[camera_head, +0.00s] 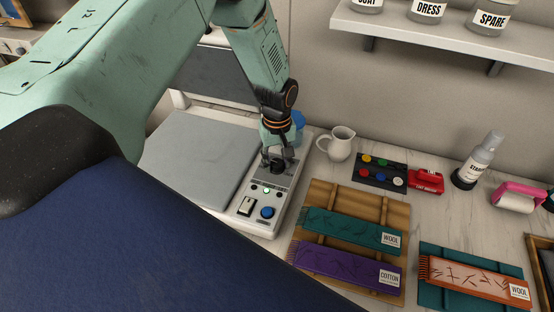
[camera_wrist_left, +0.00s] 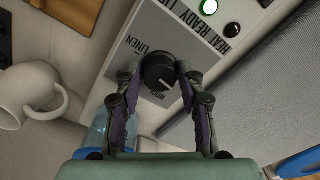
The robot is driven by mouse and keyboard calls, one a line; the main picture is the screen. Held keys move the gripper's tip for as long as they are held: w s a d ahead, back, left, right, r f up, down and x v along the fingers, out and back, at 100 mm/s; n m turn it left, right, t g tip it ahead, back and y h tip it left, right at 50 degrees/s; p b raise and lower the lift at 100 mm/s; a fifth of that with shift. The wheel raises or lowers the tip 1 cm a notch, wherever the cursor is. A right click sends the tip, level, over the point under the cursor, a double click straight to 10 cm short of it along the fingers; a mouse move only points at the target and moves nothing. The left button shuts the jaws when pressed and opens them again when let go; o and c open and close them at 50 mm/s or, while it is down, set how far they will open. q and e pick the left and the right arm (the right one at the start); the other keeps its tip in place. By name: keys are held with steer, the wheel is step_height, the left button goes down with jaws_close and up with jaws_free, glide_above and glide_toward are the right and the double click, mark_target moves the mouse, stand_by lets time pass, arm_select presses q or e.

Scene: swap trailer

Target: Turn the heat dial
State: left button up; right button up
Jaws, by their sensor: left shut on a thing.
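The heat dial (camera_wrist_left: 158,72) is a round black knob with a pale pointer line, on a grey plate lettered LINEN and WOOL. In the left wrist view its pointer line is toward the WOOL side. My left gripper (camera_wrist_left: 160,78) is shut on the dial, one finger on each side of it. In the head view my left gripper (camera_head: 277,163) reaches down onto the white press's control panel (camera_head: 262,222), and its fingers mostly hide the dial. A green light (camera_head: 266,190) is lit by the HEAT READY lettering. My right gripper is out of view.
A grey pressing plate (camera_head: 195,150) lies left of the panel. A rocker switch (camera_head: 246,206) and blue button (camera_head: 267,212) sit below the dial. A white jug (camera_head: 341,144), button tray (camera_head: 381,173), spray bottle (camera_head: 478,160) and wooden rack with scarves (camera_head: 320,197) stand to the right.

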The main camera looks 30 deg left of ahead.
mark_target(277, 162)
arm_select(q)
steer(key=m, duration=0.5)
steer(key=shift+m+b, duration=0.4)
steer(key=shift+m, duration=2.1)
steer(key=o, duration=1.2)
step_height(277, 162, up, 12)
